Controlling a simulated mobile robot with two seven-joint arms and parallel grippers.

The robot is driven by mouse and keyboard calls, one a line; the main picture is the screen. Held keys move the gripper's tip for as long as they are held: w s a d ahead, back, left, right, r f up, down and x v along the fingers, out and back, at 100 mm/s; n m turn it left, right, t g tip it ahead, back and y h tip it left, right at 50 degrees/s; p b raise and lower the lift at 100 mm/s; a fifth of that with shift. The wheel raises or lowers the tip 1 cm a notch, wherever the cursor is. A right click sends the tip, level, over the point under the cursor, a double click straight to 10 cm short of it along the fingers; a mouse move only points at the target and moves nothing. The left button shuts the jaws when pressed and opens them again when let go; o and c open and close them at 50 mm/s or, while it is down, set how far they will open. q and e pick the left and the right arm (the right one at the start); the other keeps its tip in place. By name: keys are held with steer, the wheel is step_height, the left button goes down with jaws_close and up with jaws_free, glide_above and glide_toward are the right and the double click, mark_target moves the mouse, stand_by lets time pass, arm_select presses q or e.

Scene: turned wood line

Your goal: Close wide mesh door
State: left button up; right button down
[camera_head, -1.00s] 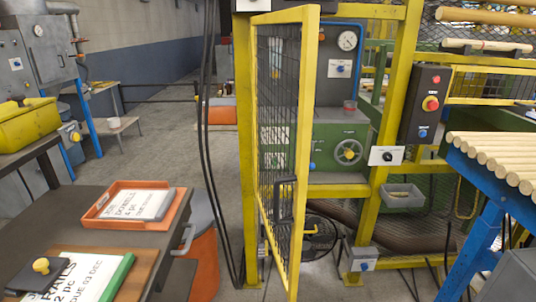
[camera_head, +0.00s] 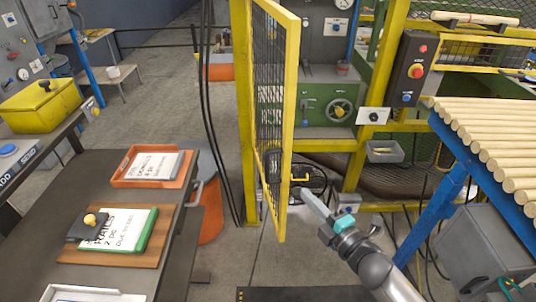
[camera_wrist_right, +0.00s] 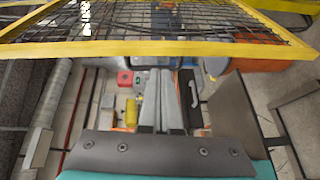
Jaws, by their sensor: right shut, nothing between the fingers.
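The wide mesh door (camera_head: 272,100), a tall yellow frame with dark wire mesh, stands open. Its left side is at the yellow post (camera_head: 246,110), and it is swung out towards me. In the right wrist view, its yellow frame and mesh (camera_wrist_right: 160,48) cross the top. My right gripper (camera_head: 306,194) is shut and empty, low and just right of the door's free edge. Its closed fingers (camera_wrist_right: 162,98) show in the wrist view, with a dark bar (camera_wrist_right: 190,98) beside them; I cannot tell whether they touch. My left gripper is not in view.
Behind the opening is a green machine with a handwheel (camera_head: 339,111). A blue-framed rack of wooden rods (camera_head: 490,140) stands right. A dark table (camera_head: 100,170) with an orange tray (camera_head: 118,180) is on the left, near an orange bin (camera_head: 211,225). Black cables (camera_head: 203,100) hang left of the post.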

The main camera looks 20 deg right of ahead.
mark_target(283, 165)
steer(key=shift+n+t+y, duration=0.3)
steer(key=shift+n+y, duration=0.1)
steer(key=shift+n, duration=0.2)
steer(key=shift+w+a+r+p, duration=0.15)
steer(key=shift+w+a+r, duration=0.45)
steer(key=shift+w, duration=1.05)
steer(key=shift+w+a+r+p, duration=0.15)
steer(key=shift+w+a+r, duration=0.45)
steer(key=shift+w, duration=1.05)
steer(key=shift+w+a+r+p, duration=0.15)
steer(key=shift+w+a+r, duration=0.4)
steer(key=shift+w, duration=1.1)
steer(key=shift+a+f, duration=0.1)
steer(key=shift+f, duration=0.1)
